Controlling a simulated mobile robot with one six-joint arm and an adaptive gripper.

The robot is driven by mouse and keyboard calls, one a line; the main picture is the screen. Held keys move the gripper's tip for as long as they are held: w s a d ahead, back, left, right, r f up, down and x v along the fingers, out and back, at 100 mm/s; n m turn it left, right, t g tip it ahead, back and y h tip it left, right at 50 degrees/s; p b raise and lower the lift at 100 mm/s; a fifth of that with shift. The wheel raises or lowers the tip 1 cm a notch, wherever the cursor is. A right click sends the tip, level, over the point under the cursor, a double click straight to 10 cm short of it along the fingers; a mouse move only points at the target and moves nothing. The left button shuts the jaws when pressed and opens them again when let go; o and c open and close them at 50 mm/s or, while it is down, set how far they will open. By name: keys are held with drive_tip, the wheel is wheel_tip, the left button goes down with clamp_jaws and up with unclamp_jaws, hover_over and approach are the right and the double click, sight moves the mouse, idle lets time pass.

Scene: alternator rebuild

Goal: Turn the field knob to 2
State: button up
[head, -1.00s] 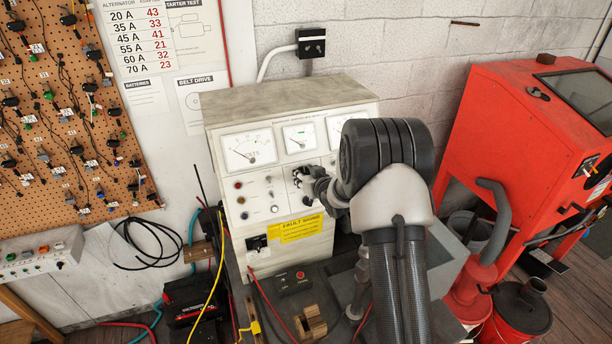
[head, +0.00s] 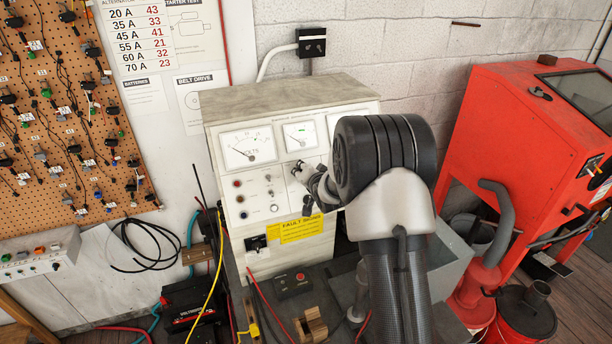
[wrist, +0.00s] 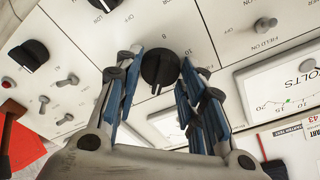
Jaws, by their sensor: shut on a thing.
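The field knob is a black round knob (wrist: 160,68) on the white panel of the test bench, with the numbers 8 and 10 printed beside it in the wrist view. My gripper (wrist: 158,72) has its blue-padded fingers on both sides of the knob and is shut on it. A small white mark shows on the knob's lower edge in the wrist view. The fingers partly cover the scale, so I cannot read the exact setting. In the head view my gripper (head: 302,172) is at the panel below the meters, and my wrist covers part of the panel.
The test bench (head: 285,103) has volt and other meters (head: 247,147) above the knob. Another black knob (wrist: 30,55) and several toggle switches sit close by. A yellow fault label (head: 302,229) is below. A red cabinet (head: 530,150) stands to the right.

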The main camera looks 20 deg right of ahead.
drive_tip(key=shift+m, duration=0.9)
drive_tip(key=o, duration=1.1)
drive_tip(key=shift+s, duration=0.1)
drive_tip(key=v, duration=1.2)
drive_tip(key=shift+r, duration=0.2)
drive_tip(key=shift+f, duration=0.1)
